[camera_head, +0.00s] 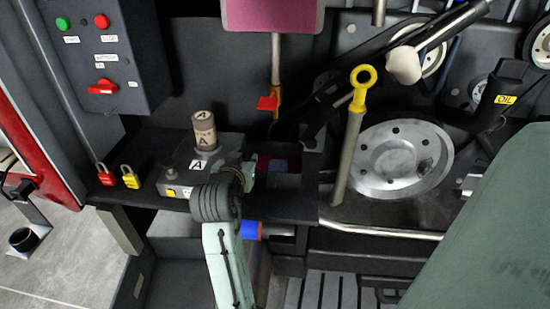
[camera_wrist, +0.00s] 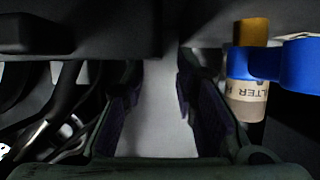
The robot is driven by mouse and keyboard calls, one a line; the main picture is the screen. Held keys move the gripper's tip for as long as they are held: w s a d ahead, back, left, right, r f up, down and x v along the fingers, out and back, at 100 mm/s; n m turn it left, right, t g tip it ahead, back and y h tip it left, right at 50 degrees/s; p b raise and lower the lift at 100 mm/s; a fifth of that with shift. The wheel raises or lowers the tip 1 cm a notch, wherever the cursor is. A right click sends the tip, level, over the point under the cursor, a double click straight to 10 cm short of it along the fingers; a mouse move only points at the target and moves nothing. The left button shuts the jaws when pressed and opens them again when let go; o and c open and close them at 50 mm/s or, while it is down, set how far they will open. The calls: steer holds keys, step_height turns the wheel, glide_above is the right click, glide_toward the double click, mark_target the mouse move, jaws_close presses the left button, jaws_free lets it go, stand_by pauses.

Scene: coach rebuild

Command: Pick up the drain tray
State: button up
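My gripper (camera_wrist: 160,88) is open, its two dark-padded fingers reaching forward in the wrist view. A plain pale grey surface (camera_wrist: 158,125) shows between and beyond the fingers. I cannot tell for sure whether it is the drain tray, and nothing is visibly gripped. In the head view, a pale grey surface (camera_head: 180,228) lies below the dark shelf, left of my arm. It could be the tray, but its outline is partly hidden. My gripper's fingers cannot be made out in the head view.
A filter (camera_wrist: 246,106) with a blue band stands at right in the wrist view, close to the right finger. The dark shelf (camera_head: 140,160) carries padlocks and a grey block (camera_head: 200,172). A yellow-ringed dipstick (camera_head: 350,130) stands before the pulley (camera_head: 395,160).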

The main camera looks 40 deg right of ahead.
mark_target(249, 156)
steer(key=x, duration=0.2)
steer(key=p+x, duration=0.1)
steer(key=x, duration=0.2)
steer(key=shift+s+a+f, duration=0.1)
steer(key=shift+a+f, duration=0.05)
steer(key=shift+f, duration=0.1)
steer(key=shift+c, duration=0.4)
jaws_close()
steer(key=shift+r, duration=0.15)
